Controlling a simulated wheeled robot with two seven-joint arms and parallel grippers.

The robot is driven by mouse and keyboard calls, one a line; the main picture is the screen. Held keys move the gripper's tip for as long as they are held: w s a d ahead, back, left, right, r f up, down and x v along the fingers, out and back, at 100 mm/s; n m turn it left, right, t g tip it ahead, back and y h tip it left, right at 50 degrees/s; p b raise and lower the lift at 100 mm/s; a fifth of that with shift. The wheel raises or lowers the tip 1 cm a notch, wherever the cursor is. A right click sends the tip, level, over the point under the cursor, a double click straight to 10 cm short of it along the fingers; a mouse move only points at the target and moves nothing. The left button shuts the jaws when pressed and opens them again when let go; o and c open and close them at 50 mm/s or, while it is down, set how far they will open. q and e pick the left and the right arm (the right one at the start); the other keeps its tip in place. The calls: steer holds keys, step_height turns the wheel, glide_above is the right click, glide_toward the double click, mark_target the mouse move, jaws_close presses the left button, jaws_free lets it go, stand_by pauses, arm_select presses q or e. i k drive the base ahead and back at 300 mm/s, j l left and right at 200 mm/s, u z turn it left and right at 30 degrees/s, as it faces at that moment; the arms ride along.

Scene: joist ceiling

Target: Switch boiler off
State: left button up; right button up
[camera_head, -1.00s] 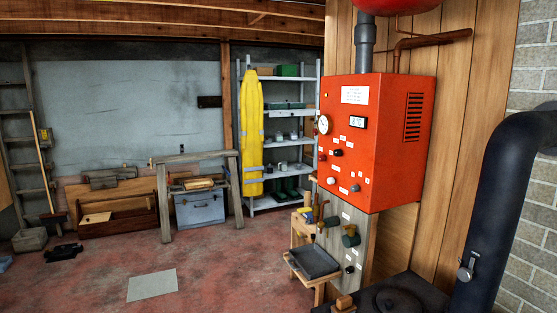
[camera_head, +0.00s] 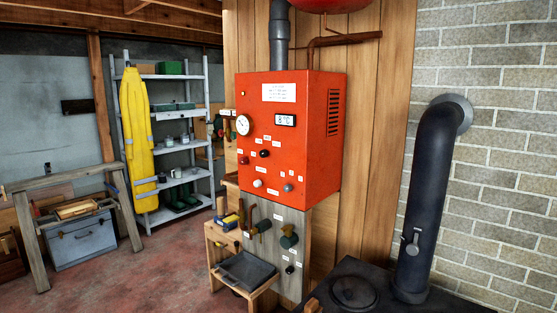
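The boiler is a red-orange box (camera_head: 300,150) on the wood-panelled wall. Its front has a round white gauge (camera_head: 243,125), a digital display reading in °C (camera_head: 285,120), and a paper label at the top. Below are several small labelled knobs, among them a dark red one (camera_head: 244,160), a black one (camera_head: 264,154), a white one (camera_head: 257,183) and a grey one (camera_head: 288,188). The labels are too small to read, so I cannot tell which is the switch or its setting. Neither of my grippers is in view.
A low wooden stand with a dark tray (camera_head: 247,270) is below the boiler. A black stove (camera_head: 385,288) with a thick flue pipe (camera_head: 425,200) stands to the right. Metal shelves (camera_head: 165,100) and a sawhorse (camera_head: 60,185) are left. Red floor is open at the left front.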

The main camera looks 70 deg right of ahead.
mark_target(243, 161)
steer(key=i+l+z, duration=0.15)
steer(key=i+z, duration=0.25)
steer(key=i, duration=0.3)
steer(key=i+z, duration=0.4)
steer(key=i, duration=0.25)
steer(key=i+z, duration=0.7)
steer(key=i+j+z, duration=0.2)
steer(key=z, duration=0.2)
steer(key=i+l, duration=0.2)
steer(key=i, duration=0.15)
steer(key=i+l, duration=0.15)
steer(key=i, duration=0.2)
